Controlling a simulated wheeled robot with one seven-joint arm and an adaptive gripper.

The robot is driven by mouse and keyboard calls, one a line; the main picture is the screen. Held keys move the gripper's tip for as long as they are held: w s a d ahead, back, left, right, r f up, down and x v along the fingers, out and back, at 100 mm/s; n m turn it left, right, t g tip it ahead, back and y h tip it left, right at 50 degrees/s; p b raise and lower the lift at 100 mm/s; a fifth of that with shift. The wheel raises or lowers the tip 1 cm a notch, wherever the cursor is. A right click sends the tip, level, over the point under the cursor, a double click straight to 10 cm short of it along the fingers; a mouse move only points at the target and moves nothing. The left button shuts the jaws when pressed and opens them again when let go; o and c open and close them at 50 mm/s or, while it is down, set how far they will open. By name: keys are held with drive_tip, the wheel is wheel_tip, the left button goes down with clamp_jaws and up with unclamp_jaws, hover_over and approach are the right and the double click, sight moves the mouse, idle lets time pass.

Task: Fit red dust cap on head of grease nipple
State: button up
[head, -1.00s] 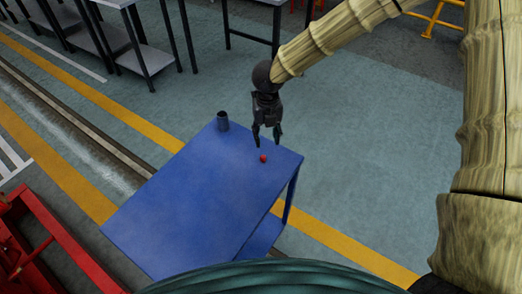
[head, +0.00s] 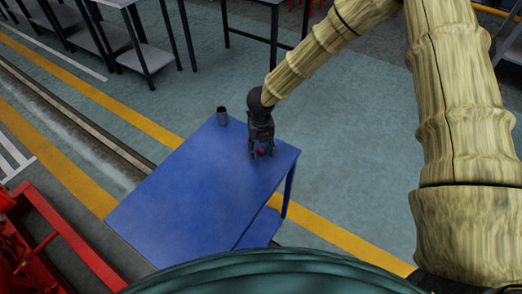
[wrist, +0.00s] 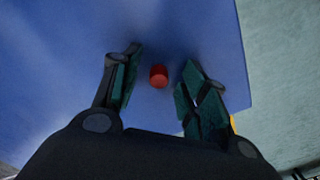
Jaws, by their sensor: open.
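The red dust cap (head: 261,152) rests on the blue table near its far right part. It also shows in the wrist view (wrist: 158,76), upright between my fingers, with a gap on each side. My gripper (head: 261,155) is open and points down over the cap, its fingers on either side of it. In the wrist view my gripper (wrist: 157,85) has both fingers apart and holds nothing. I cannot make out a grease nipple in these frames.
The blue table (head: 190,195) is otherwise bare. Red metal framework (head: 45,240) is at the lower left. Grey workbenches (head: 130,60) stand at the back. The floor right of the table is clear.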

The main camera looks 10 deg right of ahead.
drive_tip(key=shift+s+r, duration=0.15)
drive_tip(key=shift+r, duration=0.05)
drive_tip(key=shift+c, duration=0.4)
drive_tip(key=c, duration=0.7)
